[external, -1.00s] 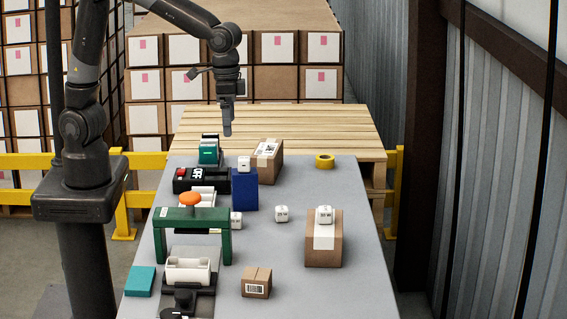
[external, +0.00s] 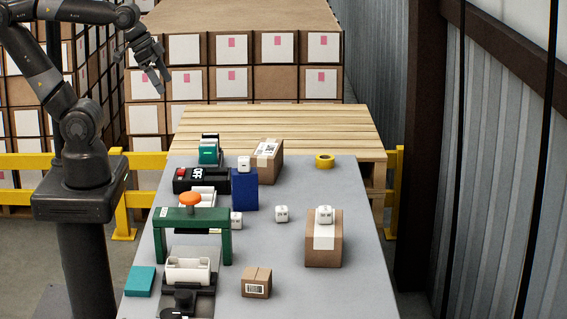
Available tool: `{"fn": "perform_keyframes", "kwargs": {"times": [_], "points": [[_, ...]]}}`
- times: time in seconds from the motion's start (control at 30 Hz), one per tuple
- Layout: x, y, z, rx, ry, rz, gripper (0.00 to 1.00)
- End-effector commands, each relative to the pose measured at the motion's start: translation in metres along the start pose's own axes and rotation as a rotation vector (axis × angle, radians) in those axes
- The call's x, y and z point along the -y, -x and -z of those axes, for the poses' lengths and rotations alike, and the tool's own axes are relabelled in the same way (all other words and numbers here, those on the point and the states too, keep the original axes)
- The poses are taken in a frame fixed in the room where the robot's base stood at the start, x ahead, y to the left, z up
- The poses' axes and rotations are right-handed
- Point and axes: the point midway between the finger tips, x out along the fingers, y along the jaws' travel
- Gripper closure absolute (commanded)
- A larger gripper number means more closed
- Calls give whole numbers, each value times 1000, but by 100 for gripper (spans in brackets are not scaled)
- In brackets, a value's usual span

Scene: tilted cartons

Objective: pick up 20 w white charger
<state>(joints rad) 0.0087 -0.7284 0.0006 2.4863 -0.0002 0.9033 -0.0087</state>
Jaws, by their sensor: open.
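Several small white cube-shaped chargers are on the grey table. One charger (external: 282,214) sits on the bare table near the middle. Another charger (external: 325,215) rests on top of a brown carton (external: 323,251) at the right. A third charger (external: 244,163) is on top of the blue box (external: 245,190). A fourth charger (external: 237,220) stands beside the green frame, partly hidden. Any wattage marking is too small to read. My gripper (external: 163,87) is open and empty, raised well above and beyond the table's far left, apart from all chargers.
A black box with a red button (external: 201,180), a teal box (external: 140,281), a small carton (external: 256,283), a far carton (external: 268,160) and yellow tape (external: 325,161) surround clear table areas.

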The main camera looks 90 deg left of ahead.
Motion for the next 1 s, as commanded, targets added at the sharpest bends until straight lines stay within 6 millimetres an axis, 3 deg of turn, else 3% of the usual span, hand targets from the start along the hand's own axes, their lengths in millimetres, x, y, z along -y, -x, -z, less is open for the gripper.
{"fn": "perform_keyframes", "kwargs": {"times": [0.17,0.7,1.0], "points": [[2,1,-6,-12,-2,5,1],[2,1,-5,-11,-2,4,44],[1,-1,-2,-4,-3,1,44]]}}
